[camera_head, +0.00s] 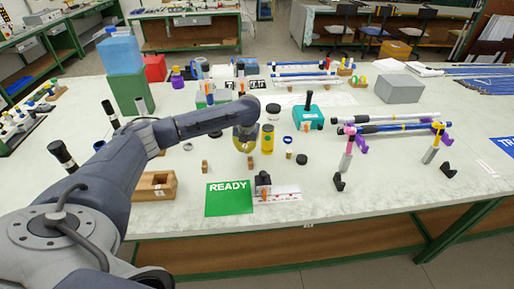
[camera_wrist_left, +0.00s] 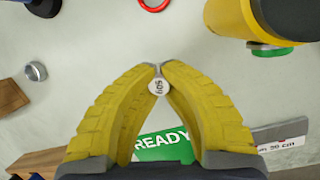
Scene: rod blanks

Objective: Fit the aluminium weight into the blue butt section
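My left gripper (camera_head: 245,143) hangs over the middle of the table, beside a yellow can with a dark lid. In the left wrist view its yellow fingers (camera_wrist_left: 159,72) close together at the tips on a small round piece with a white face marked like "50g" (camera_wrist_left: 158,87). I take this to be the aluminium weight; its body is mostly hidden. A blue rod (camera_head: 395,128), which looks like the blue butt section, lies across purple holders at the right, well apart from the gripper. My right gripper is not in view.
The yellow can (camera_head: 267,139) stands close right of my gripper. A green READY card (camera_head: 229,198) lies in front. A teal box (camera_head: 308,117) stands behind right. A small silver cylinder (camera_wrist_left: 36,71) sits at left in the left wrist view.

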